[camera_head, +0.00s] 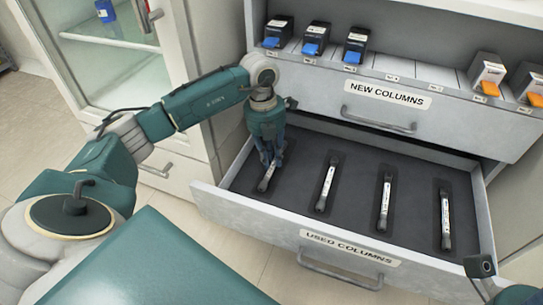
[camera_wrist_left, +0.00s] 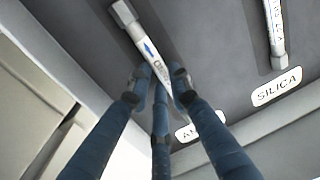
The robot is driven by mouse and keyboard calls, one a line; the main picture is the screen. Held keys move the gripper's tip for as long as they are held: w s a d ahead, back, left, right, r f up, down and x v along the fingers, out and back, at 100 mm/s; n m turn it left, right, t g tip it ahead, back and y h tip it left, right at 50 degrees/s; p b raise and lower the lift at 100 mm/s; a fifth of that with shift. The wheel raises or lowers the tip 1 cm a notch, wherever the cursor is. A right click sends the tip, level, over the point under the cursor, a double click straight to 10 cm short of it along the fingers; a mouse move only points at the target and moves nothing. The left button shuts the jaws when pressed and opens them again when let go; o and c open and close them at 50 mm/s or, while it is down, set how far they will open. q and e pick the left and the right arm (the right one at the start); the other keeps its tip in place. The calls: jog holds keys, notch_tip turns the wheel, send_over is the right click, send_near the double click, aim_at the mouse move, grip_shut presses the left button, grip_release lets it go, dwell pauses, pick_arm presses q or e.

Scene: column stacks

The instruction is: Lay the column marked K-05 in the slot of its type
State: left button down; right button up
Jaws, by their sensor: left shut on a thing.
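My left gripper (camera_head: 270,160) is shut on a slim white column with dark ends (camera_head: 266,179), at the leftmost place in the open drawer. In the left wrist view the fingers (camera_wrist_left: 160,90) close around this column (camera_wrist_left: 145,42), which shows a blue arrow and partly hidden lettering. I cannot read K-05 on it, nor tell whether it touches the slot floor. A slot label starting "AN" (camera_wrist_left: 188,133) is partly covered by a finger. Another column (camera_wrist_left: 276,25) lies in the slot by the label SILICA (camera_wrist_left: 277,87). My right gripper's fingers are not visible.
The drawer front (camera_head: 225,208) reads USED COLUMNS. Three other columns (camera_head: 326,184) (camera_head: 384,203) (camera_head: 445,220) lie in the slots to the right. A glass-door cabinet (camera_head: 110,65) stands left.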

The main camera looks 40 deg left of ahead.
pick_arm(q)
jog(key=shift+f, duration=0.45)
dwell(0.5)
jog(key=c, duration=1.5)
grip_release()
